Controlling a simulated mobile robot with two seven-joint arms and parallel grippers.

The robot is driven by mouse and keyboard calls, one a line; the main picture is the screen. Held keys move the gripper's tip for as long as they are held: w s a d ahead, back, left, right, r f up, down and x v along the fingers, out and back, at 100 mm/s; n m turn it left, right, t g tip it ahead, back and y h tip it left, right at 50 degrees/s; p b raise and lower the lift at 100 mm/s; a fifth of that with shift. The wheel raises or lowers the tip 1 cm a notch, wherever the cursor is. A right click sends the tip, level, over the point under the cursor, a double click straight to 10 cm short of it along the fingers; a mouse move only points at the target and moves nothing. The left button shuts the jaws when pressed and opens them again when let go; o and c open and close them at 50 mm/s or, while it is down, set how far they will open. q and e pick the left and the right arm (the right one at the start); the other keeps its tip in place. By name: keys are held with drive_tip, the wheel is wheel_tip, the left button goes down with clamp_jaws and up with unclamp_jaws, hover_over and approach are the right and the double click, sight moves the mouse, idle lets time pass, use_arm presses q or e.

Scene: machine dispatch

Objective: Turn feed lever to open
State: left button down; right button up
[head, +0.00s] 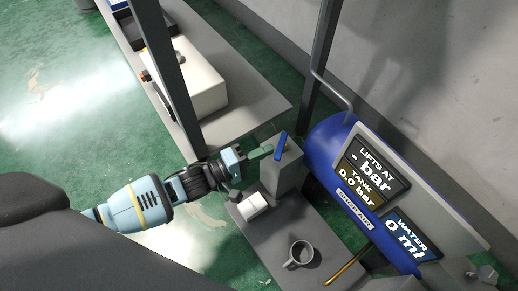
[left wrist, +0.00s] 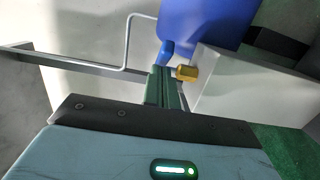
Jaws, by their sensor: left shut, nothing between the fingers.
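The feed lever (head: 280,146) is a small blue handle on a brass fitting on top of a grey box-like post. In the left wrist view the blue lever (left wrist: 167,49) shows just beyond the fingertips, with the brass fitting (left wrist: 187,73) to their right. My left gripper (head: 268,151) comes in from the left with its green fingers shut and empty, close beside the lever. The fingers (left wrist: 165,88) also show in the left wrist view, and they partly hide the lever's lower end. I cannot tell whether they touch it. My right gripper is not in view.
A blue tank (head: 330,150) with display panels reading tank 0.0 bar and water 0 ml stands right of the post. A grey cup (head: 300,254) and a white block (head: 252,207) sit on the low grey bench (head: 262,238). A dark upright (head: 172,75) stands behind my arm.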

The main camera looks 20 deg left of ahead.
sight(277, 160)
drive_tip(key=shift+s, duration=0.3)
use_arm(q)
drive_tip(key=shift+s+d+n+t+y+p, duration=0.1)
drive_tip(key=shift+d+n+t+y+p, duration=0.05)
drive_tip(key=shift+n+t+y+p, duration=0.2)
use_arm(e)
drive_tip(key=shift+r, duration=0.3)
